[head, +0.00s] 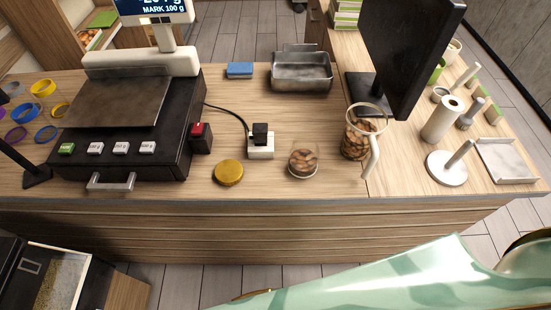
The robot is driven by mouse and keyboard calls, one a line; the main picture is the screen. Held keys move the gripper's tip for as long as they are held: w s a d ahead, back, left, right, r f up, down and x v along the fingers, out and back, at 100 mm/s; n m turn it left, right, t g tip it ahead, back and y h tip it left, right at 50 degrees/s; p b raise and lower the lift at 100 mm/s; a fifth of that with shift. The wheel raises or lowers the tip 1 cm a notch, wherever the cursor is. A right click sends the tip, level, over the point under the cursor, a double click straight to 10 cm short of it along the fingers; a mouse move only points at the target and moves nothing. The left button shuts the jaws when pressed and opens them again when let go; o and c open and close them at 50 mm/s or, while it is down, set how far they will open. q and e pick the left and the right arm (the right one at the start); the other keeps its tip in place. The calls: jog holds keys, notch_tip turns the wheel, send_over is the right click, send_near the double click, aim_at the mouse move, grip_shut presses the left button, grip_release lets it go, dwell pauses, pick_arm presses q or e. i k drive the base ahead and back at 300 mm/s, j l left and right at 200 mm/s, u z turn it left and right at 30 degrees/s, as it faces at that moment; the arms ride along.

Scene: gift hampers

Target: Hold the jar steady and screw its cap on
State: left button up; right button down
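A small clear glass jar (303,162) with brown nut-like pieces inside stands upright near the front edge of the wooden counter. Its top appears open, with no cap on it. A round golden-yellow cap (229,173) lies flat on the counter to the left of the jar, apart from it. Neither of my grippers shows in the head view, so whether they are open or shut is hidden. Nothing touches the jar or the cap.
A handled glass jug (361,138) of similar pieces stands right of the jar. A small black-and-white block (261,145) with a cable sits behind, between cap and jar. A black scale (130,130) is left, a metal tray (301,74) behind, a monitor (408,50) at right.

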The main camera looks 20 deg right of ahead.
aim_at(304, 154)
jog(key=k+l+u, duration=0.1)
jog(key=l, duration=0.4)
jog(key=k+l, duration=0.1)
jog(key=l, duration=0.35)
jog(key=k+l+u, duration=0.15)
jog(key=l, duration=0.35)
